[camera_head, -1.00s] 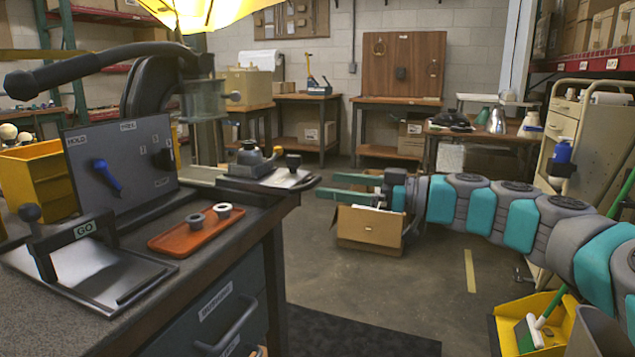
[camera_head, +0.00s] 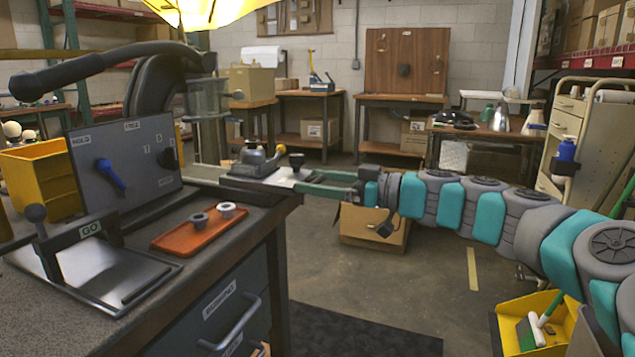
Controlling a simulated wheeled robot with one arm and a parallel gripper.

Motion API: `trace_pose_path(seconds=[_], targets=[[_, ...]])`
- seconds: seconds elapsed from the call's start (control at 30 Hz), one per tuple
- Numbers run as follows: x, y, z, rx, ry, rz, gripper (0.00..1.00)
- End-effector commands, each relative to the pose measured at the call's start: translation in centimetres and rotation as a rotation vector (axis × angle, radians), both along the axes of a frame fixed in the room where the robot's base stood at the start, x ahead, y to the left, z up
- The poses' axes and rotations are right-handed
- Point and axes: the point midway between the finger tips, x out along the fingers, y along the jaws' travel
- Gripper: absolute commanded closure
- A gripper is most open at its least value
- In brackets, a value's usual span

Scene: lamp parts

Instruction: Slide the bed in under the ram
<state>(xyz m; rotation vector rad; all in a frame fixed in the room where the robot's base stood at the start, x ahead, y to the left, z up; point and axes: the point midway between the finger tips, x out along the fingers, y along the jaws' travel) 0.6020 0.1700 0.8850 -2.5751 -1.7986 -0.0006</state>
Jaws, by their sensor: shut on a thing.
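The bed (camera_head: 284,178) is a light metal plate on the right end of the bench, out to the right of the press. It carries a grey domed piece with a yellow-orange part (camera_head: 258,161) and has a dark knob (camera_head: 296,159) at its right end. My gripper (camera_head: 300,181), with long green fingers, reaches in from the right and is shut on the bed's knob end. The fingers hide part of that end. The ram itself is hard to make out behind the guard.
A control panel (camera_head: 125,165) with a blue switch stands left of the bed. A metal plate with a GO bar (camera_head: 88,230) is at front left. A cardboard box (camera_head: 372,229) sits below my arm.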

Motion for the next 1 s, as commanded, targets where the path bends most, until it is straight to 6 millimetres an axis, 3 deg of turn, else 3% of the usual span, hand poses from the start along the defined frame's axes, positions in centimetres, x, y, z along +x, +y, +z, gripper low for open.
trace_pose_path(seconds=[0.07, 0.6, 0.87, 1.0], targets=[[-0.2, 0.1, 0.0, -0.001, 0.0, 0.005, 0.42], [-0.3, 0.2, -0.1, -0.002, 0.001, 0.01, 1.0], [-0.2, 0.6, -0.2, -0.003, 0.001, 0.012, 1.0], [0.1, 1.7, -0.4, -0.002, 0.0, 0.013, 1.0]])
